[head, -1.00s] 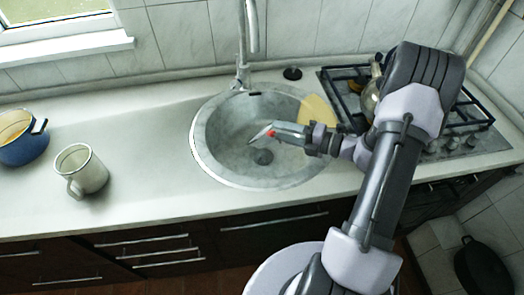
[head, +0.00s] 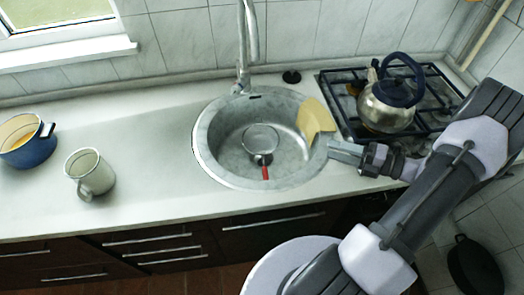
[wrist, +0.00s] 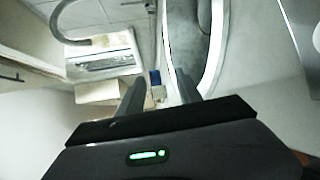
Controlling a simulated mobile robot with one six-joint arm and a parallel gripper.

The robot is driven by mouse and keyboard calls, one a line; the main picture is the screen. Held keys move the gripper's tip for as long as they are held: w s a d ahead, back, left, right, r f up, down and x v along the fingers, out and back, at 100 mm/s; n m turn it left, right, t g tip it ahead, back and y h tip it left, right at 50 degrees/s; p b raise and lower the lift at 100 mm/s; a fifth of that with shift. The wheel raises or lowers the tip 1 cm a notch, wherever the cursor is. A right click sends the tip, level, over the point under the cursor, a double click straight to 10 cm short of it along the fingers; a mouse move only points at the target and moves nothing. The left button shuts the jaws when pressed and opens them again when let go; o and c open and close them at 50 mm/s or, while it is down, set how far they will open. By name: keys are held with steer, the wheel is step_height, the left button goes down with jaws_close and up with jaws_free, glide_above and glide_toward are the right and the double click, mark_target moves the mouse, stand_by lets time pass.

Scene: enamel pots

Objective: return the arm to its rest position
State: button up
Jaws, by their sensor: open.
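My arm reaches in from the lower right in the head view. My gripper (head: 345,150) is open and empty, just beyond the right rim of the round sink and above the counter. In the wrist view the two fingers (wrist: 160,88) stand apart with nothing between them. A small strainer with a red handle (head: 265,172) lies in the sink (head: 215,150), its round mesh end near the drain, apart from my gripper.
A kettle (head: 388,105) stands on the gas hob (head: 440,90), close behind my arm. A blue pot (head: 28,148) and a pale enamel mug (head: 92,175) stand far left. The counter between mug and sink is clear.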

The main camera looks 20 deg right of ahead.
stand_by(0.3)
steer(key=a+r+n+g+h, duration=0.1)
steer(key=a+r+n+g, duration=0.3)
steer(key=a+n, duration=0.35)
steer(key=a+r+n+g+h+b, duration=0.1)
steer(key=a+r+n+g, duration=0.25)
steer(key=a+n, duration=0.4)
steer(key=a+r+n+g+h, duration=0.1)
steer(key=a+r+n+g, duration=0.35)
steer(key=a+n, duration=0.3)
steer(key=s+a+r+n+t+h, duration=0.4)
steer(key=s+a+r+n, duration=0.3)
steer(key=n, duration=1.1)
steer(key=shift+s+a+t+h+b, duration=0.25)
steer(key=shift+a+t+h+b, duration=0.15)
steer(key=shift+a+h, duration=0.15)
